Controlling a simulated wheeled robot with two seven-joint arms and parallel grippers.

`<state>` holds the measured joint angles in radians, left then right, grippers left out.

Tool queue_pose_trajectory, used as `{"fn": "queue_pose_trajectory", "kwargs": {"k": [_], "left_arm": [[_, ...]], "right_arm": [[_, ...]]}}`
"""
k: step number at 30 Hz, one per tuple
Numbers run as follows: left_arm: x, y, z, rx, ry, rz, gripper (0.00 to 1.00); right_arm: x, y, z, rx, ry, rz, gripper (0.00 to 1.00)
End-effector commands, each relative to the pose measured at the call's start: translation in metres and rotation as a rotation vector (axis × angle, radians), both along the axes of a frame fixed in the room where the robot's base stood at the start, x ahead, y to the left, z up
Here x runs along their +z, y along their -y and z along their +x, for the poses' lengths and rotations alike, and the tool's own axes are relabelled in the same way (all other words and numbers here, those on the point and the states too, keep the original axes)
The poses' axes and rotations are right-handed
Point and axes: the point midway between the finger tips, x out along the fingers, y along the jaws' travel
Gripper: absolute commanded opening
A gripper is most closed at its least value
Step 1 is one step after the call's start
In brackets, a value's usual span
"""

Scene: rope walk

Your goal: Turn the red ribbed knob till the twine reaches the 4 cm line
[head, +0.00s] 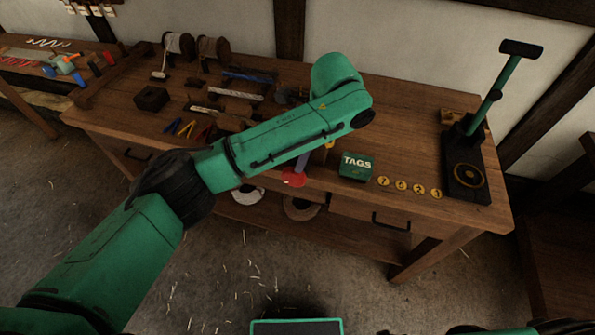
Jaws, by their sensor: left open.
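A red, round knob-like thing (293,177) shows at the front edge of the wooden workbench, just below my left forearm. Its ribs are too small to make out. My left arm reaches across the bench from the left and covers much of its middle. My left gripper (289,96) is mostly hidden behind the arm; only a dark part shows beside the wrist, above and behind the red thing. It is open, and I see nothing in it. I cannot make out the twine or the 4 cm line. My right gripper is out of view.
A green TAGS box (357,166) and several yellow numbered discs (410,189) lie along the front edge of the workbench (420,140). A tall green-handled press (466,172) stands at the right end. Spools (180,46), a dark block (151,98) and small tools occupy the left.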

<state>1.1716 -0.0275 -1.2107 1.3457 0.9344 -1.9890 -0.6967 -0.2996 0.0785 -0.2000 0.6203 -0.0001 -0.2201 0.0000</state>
Motion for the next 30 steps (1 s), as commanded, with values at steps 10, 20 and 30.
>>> {"fn": "queue_pose_trajectory", "kwargs": {"k": [10,20,30], "left_arm": [[0.047,0.01,-0.003,0.001,0.001,0.003,0.6],[0.016,-0.014,0.008,0.029,-0.083,-0.126,0.6],[0.026,-0.066,0.021,0.0,-0.194,-0.595,0.6]], "right_arm": [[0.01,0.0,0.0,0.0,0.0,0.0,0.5],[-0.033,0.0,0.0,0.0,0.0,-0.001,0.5],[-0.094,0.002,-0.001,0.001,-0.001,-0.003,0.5]]}}
